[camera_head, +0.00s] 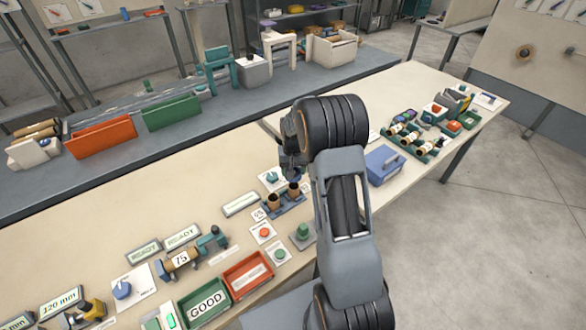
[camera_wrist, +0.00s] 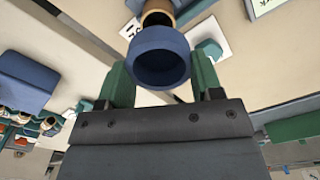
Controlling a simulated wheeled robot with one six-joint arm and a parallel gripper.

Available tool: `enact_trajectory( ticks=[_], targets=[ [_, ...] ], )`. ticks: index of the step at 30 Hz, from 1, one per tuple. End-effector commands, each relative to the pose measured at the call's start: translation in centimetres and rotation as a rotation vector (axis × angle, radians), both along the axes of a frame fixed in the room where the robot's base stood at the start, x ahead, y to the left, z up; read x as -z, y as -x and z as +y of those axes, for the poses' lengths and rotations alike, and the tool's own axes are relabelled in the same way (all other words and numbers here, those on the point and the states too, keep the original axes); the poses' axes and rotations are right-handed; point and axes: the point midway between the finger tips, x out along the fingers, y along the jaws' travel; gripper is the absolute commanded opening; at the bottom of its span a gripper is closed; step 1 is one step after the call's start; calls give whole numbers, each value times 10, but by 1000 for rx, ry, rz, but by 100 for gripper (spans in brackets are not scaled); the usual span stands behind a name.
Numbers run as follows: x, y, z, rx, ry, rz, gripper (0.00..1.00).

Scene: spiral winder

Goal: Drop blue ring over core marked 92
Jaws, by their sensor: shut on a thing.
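My gripper (camera_wrist: 160,76) is shut on the blue ring (camera_wrist: 158,64), with one green finger on each side of it. In the wrist view a brown core (camera_wrist: 157,17) shows just beyond the ring, partly hidden by it; the ring appears apart from the core or only overlapping it in the picture. In the head view two brown cores, a left one (camera_head: 273,202) and a right one (camera_head: 294,190), stand upright on a blue holder (camera_head: 285,208), below my gripper (camera_head: 291,172). A small label (camera_head: 259,214) is beside the left core; its number is too small to read.
A green GOOD tray (camera_head: 204,304) and a red tray (camera_head: 247,275) lie in front. A winder marked 75 (camera_head: 182,261) stands to the left. Round buttons (camera_head: 264,232) sit near the holder. A blue box (camera_head: 384,163) stands right of my arm.

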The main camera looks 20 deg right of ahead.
Motion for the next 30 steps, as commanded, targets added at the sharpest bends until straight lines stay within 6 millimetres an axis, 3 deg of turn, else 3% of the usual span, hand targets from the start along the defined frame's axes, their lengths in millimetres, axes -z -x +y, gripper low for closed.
enact_trajectory(
  ticks=[30],
  targets=[
    [55, 0, -2, 4, 0, 0, 35]
  ],
)
